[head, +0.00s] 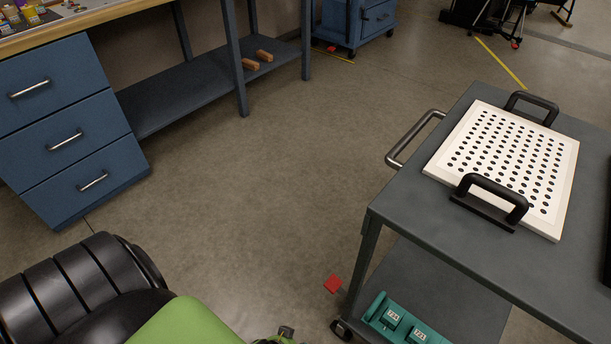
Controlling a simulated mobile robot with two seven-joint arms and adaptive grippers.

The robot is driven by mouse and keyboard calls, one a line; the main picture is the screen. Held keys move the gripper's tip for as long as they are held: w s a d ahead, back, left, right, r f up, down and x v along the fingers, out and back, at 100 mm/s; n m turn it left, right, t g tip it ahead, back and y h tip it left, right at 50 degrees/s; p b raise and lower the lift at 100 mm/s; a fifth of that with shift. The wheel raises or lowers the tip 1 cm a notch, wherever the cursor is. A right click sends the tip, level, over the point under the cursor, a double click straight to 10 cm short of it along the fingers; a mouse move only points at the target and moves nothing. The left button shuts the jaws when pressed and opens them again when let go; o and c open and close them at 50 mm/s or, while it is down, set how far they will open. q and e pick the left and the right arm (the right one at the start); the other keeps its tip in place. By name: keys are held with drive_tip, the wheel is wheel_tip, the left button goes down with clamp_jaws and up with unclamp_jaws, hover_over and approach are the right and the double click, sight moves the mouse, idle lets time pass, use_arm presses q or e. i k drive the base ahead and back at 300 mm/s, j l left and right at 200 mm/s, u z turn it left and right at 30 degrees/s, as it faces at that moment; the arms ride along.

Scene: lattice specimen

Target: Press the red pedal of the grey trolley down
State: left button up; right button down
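The grey trolley (400,213) stands at the right, partly cut off by the right and bottom edges of the head view. Its red pedal (333,284) is a small flat plate sticking out to the left of the trolley's near-left leg, low above the floor and close to a caster (342,328). I cannot tell how far down the pedal sits. Nothing visible touches it. No gripper fingers can be made out. Black ribbed and green parts, which look like my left arm, show at the bottom left, ending left of and below the pedal in the picture.
A white perforated plate (434,166) with black handles lies on the trolley top. A bent push handle (400,150) juts out leftward. A green tray (378,308) with labelled blocks is on the lower shelf. Blue drawers (70,163) stand left. The floor (240,190) between is clear.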

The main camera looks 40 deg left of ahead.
sight(334, 284)
drive_tip(key=l+u, duration=0.15)
drive_tip(key=u, duration=0.3)
drive_tip(key=l+u, duration=0.1)
drive_tip(key=u, duration=0.35)
drive_tip(key=k+j, duration=0.05)
